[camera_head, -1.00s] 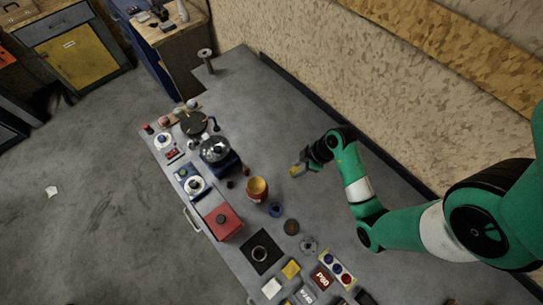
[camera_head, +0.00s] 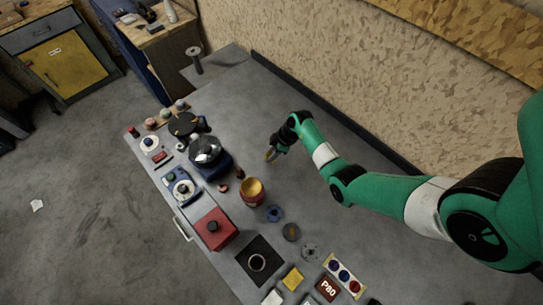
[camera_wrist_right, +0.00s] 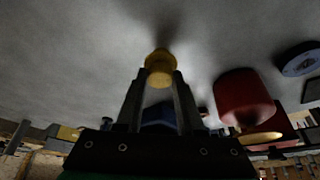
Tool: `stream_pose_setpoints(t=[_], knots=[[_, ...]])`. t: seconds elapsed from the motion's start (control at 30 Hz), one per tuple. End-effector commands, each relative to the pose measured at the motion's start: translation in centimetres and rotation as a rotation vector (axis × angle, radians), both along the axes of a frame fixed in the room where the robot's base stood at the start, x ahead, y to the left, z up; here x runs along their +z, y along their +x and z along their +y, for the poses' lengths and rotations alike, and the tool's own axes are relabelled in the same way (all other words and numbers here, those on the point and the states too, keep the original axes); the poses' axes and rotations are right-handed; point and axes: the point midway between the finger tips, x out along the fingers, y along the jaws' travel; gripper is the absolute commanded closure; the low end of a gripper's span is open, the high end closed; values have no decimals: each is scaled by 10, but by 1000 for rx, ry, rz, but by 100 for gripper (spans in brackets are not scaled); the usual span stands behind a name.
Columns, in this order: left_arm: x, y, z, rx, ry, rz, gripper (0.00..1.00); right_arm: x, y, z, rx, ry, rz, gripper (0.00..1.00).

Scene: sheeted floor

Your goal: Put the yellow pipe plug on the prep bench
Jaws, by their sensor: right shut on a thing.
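The yellow pipe plug (camera_wrist_right: 160,66) is between the fingertips of my right gripper (camera_wrist_right: 160,78) in the right wrist view. The gripper is shut on it. In the head view the right gripper (camera_head: 272,151) is over the clear back part of the grey bench (camera_head: 325,190), and the plug is a small yellow spot (camera_head: 269,156) at its tips. A dark shadow falls on the grey surface just beyond the plug in the wrist view. I cannot tell whether the plug touches that surface. My left gripper is not in view.
A red pot with a yellow top (camera_head: 252,191) stands just below the right gripper. A silver-lidded pot (camera_head: 204,149), a pan (camera_head: 184,124) and a red box (camera_head: 213,229) stand to the left. The bench between gripper and back wall is clear.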

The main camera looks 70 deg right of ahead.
Motion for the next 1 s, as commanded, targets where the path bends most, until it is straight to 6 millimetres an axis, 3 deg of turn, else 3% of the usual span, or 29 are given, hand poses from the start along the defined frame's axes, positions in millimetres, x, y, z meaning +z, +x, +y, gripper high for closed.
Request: stream_pose_setpoints(t=[0.33,0.37,0.53,0.83,1.0], knots=[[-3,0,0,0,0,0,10,-6,0,0,0,0,0,100],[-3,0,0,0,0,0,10,-6,0,0,0,-1,-1,61],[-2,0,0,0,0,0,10,-6,0,0,0,-1,-1,33],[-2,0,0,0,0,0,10,-4,0,0,1,-1,-1,33],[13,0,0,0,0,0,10,20,-7,-3,-1,-2,-3,33]])
